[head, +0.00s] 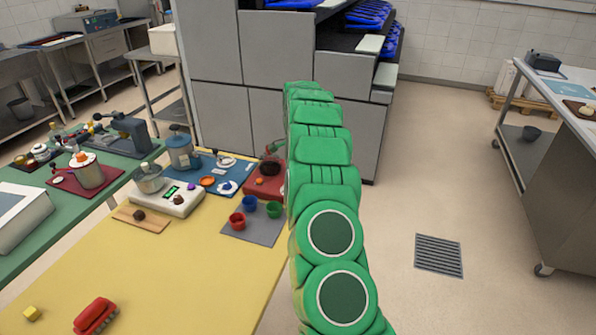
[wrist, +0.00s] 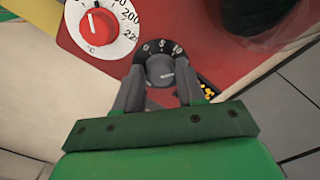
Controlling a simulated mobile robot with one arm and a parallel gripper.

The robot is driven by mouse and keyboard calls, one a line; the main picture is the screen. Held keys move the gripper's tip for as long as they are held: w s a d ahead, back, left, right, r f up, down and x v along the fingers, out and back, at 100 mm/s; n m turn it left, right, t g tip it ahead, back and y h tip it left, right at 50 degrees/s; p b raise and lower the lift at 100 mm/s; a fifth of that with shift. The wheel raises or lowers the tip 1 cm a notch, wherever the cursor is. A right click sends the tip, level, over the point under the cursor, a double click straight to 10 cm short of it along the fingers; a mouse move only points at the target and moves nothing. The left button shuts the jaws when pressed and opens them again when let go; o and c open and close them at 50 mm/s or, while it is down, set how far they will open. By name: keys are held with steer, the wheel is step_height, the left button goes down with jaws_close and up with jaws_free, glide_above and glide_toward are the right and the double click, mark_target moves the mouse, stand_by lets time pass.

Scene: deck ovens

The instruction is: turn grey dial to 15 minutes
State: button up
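The grey dial (wrist: 160,69) sits on a red panel (wrist: 205,50) in the wrist view, with a black scale around it reading 0, 5 and 10 along its far side. The rest of the scale is hidden by my fingers. I cannot make out where the dial points. My gripper (wrist: 160,80) has one dark finger on each side of the dial, and both appear to touch it. In the head view, my green arm hides the gripper and dial; part of the red panel (head: 257,190) shows left of it.
A white temperature dial with a red knob (wrist: 97,27) lies left of the grey dial. A dark round thing (wrist: 255,12) is at the upper right. The yellow table (head: 200,270) also holds a grey mat (head: 238,232) with small cups and a white scale (head: 172,200).

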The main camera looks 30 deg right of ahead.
steer(key=o, duration=0.4)
steer(key=shift+c, duration=0.2)
steer(key=shift+r, duration=0.1)
step_height(320, 180, up, 7)
steer(key=shift+r, duration=0.3)
stand_by(0.3)
